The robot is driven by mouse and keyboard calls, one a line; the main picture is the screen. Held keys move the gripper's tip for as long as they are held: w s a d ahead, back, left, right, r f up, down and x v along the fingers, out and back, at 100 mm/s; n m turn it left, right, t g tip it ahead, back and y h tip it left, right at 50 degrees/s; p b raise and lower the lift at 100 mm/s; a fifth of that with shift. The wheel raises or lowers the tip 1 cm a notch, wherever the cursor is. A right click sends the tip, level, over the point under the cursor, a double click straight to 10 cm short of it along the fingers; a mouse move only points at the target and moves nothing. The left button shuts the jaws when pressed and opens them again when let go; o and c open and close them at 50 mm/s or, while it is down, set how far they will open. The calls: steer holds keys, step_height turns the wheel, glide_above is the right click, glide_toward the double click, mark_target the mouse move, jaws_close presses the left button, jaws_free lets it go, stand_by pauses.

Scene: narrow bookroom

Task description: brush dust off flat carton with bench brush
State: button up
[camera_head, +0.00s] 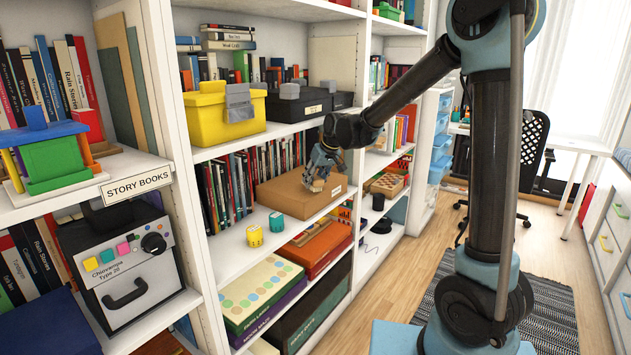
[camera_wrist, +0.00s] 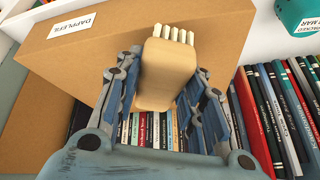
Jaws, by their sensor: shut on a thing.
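The flat carton (camera_head: 288,196), plain brown cardboard with a small white label, lies on the middle shelf in the head view. It also fills the upper part of the wrist view (camera_wrist: 95,62). My gripper (camera_head: 318,176) is over the carton's right part, reaching in from the right. In the wrist view my gripper (camera_wrist: 163,88) is shut on the bench brush (camera_wrist: 168,75), a tan block with pale bristle tufts at its far end. The bristles are over the carton's face; whether they touch it I cannot tell. I cannot make out dust.
A row of books (camera_head: 235,185) stands behind the carton. A yellow cup (camera_head: 254,236) and a teal cup (camera_head: 276,221) stand left of it near the shelf edge. A yellow bin (camera_head: 222,118) and a black box (camera_head: 297,106) sit on the shelf above.

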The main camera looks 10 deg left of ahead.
steer(key=shift+f, duration=0.65)
stand_by(1.3)
steer(key=shift+s+d, duration=0.1)
steer(key=shift+d, duration=0.1)
steer(key=shift+s+d, duration=0.15)
steer(key=shift+d, duration=0.25)
steer(key=shift+w+a+r, duration=0.1)
steer(key=shift+w+a, duration=0.15)
steer(key=shift+a, duration=0.3)
steer(key=shift+w+a+r, duration=0.1)
steer(key=shift+w+a, duration=0.15)
steer(key=shift+a, duration=0.3)
steer(key=shift+d, duration=0.1)
steer(key=shift+f, duration=0.15)
steer(key=shift+s+d, duration=0.25)
steer(key=shift+d, duration=0.25)
steer(key=shift+s+d, duration=0.2)
steer(key=shift+d, duration=0.25)
steer(key=shift+w+a, duration=0.2)
steer(key=shift+a, duration=0.35)
